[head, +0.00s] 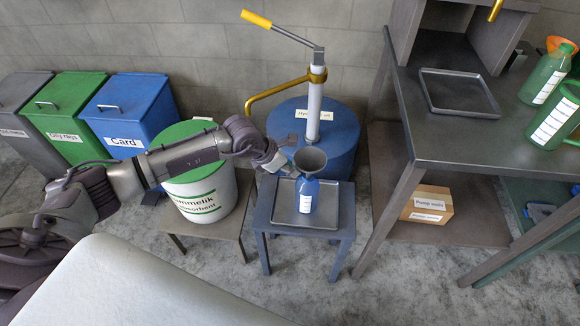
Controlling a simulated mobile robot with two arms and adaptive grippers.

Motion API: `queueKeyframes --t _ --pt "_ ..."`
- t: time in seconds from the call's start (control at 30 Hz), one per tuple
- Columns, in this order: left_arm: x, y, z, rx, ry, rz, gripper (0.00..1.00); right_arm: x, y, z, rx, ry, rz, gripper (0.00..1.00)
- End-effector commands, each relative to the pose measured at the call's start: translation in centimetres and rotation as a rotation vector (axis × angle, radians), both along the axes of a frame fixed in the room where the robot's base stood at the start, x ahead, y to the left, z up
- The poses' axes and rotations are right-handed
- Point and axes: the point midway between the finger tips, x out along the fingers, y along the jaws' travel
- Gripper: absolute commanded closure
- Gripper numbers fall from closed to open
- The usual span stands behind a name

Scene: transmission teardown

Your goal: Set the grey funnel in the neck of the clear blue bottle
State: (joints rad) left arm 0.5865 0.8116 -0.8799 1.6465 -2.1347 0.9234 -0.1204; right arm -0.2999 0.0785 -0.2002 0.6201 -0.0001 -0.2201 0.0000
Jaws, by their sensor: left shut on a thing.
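The grey funnel (310,159) is above the clear blue bottle (307,193), its wide mouth facing up. Its lower end meets the bottle's top in the picture; I cannot tell whether the spout is inside the neck. The bottle stands upright on a grey tray on a small blue-grey table. My left gripper (287,165) reaches in from the left and is shut on the funnel at its left side. The fingertips are small and partly hard to make out. My right gripper is not in view.
The grey tray (326,216) has bare room around the bottle. Behind stands a blue drum (338,135) with a hand pump (314,95). A white-and-green drum (204,190) is left. A dark workbench (456,142) at right holds an empty tray (485,104) and green bottles (548,75).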

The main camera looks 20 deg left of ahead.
Motion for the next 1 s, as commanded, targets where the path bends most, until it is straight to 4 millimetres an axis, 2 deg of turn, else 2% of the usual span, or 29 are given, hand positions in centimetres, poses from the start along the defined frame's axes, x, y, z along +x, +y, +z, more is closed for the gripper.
queueKeyframes --t 1.0 --pt "0.00 -0.02 -0.93 0.000 0.000 0.000 1.00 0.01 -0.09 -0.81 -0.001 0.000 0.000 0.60"
